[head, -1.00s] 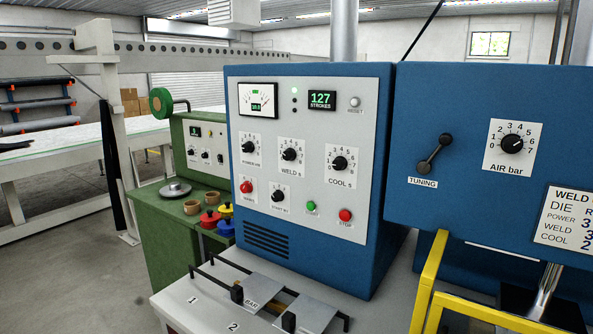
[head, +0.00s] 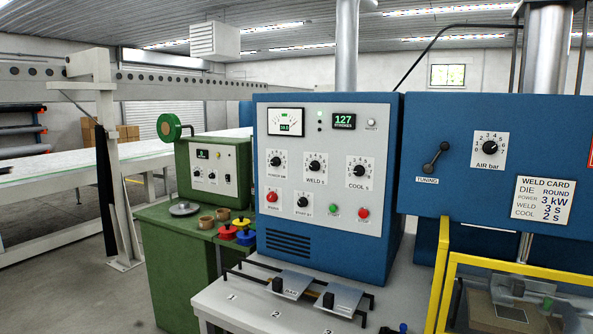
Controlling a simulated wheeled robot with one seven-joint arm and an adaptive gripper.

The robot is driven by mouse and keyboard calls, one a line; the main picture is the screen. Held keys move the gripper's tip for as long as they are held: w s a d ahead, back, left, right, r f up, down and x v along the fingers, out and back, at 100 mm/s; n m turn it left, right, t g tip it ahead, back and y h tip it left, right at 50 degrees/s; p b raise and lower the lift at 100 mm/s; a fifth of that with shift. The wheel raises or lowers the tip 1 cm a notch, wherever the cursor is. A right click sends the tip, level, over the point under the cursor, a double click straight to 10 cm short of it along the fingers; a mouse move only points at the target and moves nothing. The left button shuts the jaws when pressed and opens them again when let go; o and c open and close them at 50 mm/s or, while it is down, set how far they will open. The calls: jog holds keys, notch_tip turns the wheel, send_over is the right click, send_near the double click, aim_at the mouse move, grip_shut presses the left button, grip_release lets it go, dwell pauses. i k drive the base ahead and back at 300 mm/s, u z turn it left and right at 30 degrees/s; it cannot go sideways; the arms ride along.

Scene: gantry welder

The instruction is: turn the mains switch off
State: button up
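The blue welder cabinet (head: 392,160) stands in the middle of the head view with a light grey control panel (head: 300,235). A red rotary knob (head: 271,197) sits at the panel's lower left; its small label is blurred but looks like MAINS. Its pointer direction is too small to tell. The meter (head: 286,122) and the strokes display (head: 344,122), reading 127, are lit. A black knob (head: 302,202), a green button (head: 333,208) and a red stop button (head: 363,213) share the row with the red knob. My gripper is not in view.
A bench top (head: 245,312) with sliding plates (head: 341,298) and black rails juts out below the panel. A yellow guard frame (head: 439,280) stands at the right. A green cabinet (head: 165,240) with spools and cups stands left. Open floor (head: 85,300) lies at the lower left.

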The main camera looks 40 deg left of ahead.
aim_at(272, 196)
jog(key=z, duration=1.05)
jog(key=i, duration=0.75)
jog(key=u, duration=2.1)
